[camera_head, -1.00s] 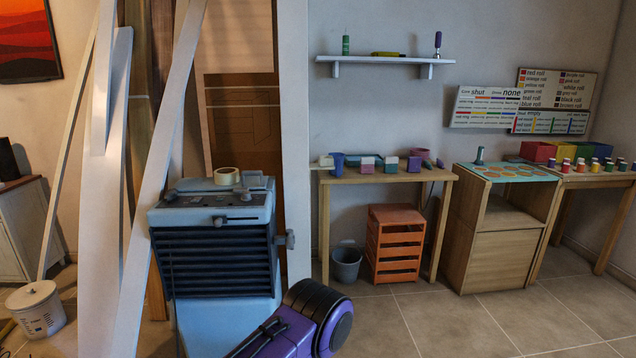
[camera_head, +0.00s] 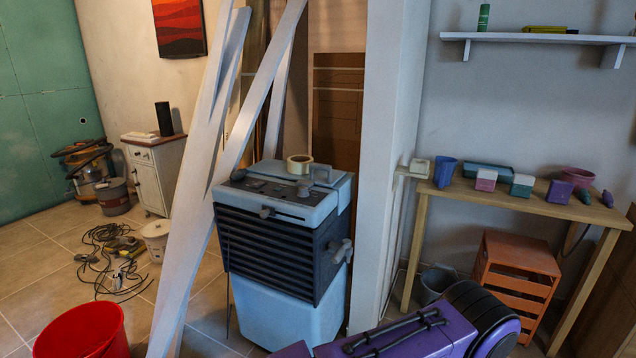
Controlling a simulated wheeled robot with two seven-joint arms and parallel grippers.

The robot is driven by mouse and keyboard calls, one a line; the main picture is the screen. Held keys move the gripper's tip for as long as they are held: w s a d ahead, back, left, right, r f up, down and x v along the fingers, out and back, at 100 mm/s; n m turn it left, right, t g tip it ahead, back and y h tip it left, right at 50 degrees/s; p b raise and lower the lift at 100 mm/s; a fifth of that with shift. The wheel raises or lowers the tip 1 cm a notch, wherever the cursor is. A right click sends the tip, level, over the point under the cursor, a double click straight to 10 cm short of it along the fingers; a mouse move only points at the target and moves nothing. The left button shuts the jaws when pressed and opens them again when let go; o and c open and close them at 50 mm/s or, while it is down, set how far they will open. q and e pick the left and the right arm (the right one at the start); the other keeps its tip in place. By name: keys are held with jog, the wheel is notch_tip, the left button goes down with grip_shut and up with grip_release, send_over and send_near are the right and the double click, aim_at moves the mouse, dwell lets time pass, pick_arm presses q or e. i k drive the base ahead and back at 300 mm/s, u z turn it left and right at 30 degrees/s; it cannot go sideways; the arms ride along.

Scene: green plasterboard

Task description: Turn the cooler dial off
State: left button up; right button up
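The cooler (camera_head: 290,318) is a light blue box with a dark slatted front, standing on the floor in the middle of the head view. Its top panel (camera_head: 265,190) carries small dark controls, too small to read. A purple arm link of mine crosses the bottom, in front of the cooler's lower right. Neither gripper shows.
A tape roll (camera_head: 299,163) lies on the cooler. White planks (camera_head: 205,180) lean close on its left; a white post (camera_head: 386,150) stands close on its right. A red bucket (camera_head: 84,332) and tangled cables (camera_head: 110,262) are on the left floor. A workbench (camera_head: 500,200) stands right.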

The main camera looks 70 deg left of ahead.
aim_at(303, 191)
jog(key=u, duration=0.45)
jog(key=i, duration=0.85)
jog(key=u, duration=0.75)
